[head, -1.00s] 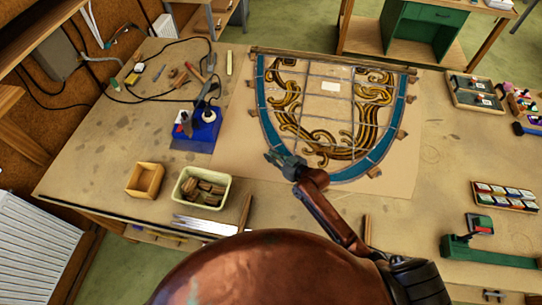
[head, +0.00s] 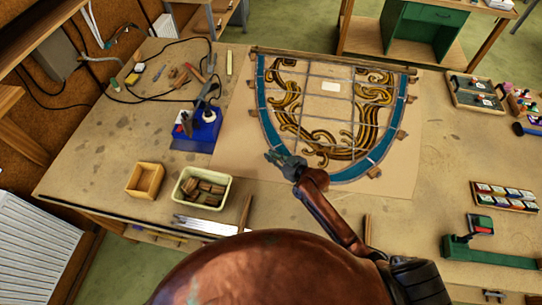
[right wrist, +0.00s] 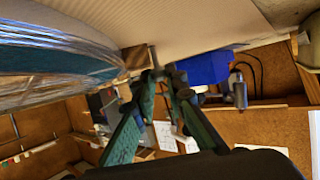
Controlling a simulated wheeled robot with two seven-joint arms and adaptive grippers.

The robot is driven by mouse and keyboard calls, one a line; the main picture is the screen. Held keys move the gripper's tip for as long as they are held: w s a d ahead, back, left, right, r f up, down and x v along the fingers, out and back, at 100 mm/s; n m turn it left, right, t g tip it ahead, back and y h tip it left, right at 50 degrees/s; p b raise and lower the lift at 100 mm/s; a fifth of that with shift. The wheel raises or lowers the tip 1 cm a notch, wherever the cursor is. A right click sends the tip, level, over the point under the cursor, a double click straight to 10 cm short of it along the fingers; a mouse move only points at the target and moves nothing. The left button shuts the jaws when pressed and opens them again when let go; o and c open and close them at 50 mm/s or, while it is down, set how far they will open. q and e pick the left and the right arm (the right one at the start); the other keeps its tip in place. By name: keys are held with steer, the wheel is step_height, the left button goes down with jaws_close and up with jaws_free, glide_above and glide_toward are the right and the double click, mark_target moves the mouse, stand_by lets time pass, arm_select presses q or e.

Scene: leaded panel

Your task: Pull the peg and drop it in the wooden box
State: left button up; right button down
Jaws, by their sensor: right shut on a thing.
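My right gripper (head: 273,157) is at the lower left edge of the blue-bordered leaded panel (head: 270,125). In the right wrist view its green fingers (right wrist: 160,74) close around a small wooden peg (right wrist: 137,57) beside the panel's rim. The fingers hide part of the peg, and in the head view it cannot be made out. I cannot tell whether it still touches the panel. The open wooden box (head: 145,181) stands at the table's front left and looks empty. My left gripper is not in view.
A pale tub (head: 203,188) with wooden pieces stands right of the box. A blue soldering station (head: 196,130) is behind it. A metal ruler (head: 203,226) and a wooden-handled tool (head: 245,213) lie near the front edge. Other pegs (head: 402,135) sit around the panel.

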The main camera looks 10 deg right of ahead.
steer(key=shift+r, duration=0.25)
steer(key=shift+r+p, duration=1.5)
steer(key=shift+p, duration=0.2)
steer(key=shift+r, duration=0.1)
step_height(320, 180, up, 5)
steer(key=p, duration=0.4)
steer(key=shift+p, duration=0.35)
stand_by(1.0)
